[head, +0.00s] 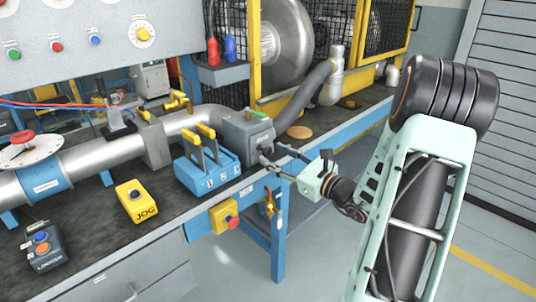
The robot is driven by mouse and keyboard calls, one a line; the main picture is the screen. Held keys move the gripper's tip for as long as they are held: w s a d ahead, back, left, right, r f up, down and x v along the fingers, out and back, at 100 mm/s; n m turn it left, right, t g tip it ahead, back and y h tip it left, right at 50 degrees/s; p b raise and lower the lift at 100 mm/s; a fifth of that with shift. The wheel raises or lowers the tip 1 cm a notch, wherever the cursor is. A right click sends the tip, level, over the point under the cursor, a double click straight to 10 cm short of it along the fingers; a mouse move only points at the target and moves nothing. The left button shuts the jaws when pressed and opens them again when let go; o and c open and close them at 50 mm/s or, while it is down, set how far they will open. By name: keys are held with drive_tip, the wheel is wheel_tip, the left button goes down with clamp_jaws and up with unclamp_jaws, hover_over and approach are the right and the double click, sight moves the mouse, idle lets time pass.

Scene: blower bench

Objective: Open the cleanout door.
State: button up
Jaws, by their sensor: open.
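A grey box (236,130) sits in the pipe line near the bench's right front, with a small green-and-yellow handle (257,114) on top. It appears to carry the cleanout door, but I cannot make out the door's outline or hinge. My gripper (271,157) is open, its dark fingers pointing left toward the box's lower right side. The fingers are close to the box; I cannot tell whether they touch it. Nothing shows between them.
A blue block with yellow-topped levers (207,168) stands left of my gripper. A yellow JOG box (136,201) and a red-button box (224,217) are nearby. A grey hose (303,92) rises behind. Floor at lower right is clear.

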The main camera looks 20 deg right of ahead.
sight(269, 152)
drive_tip(key=shift+x, duration=1.8)
clamp_jaws()
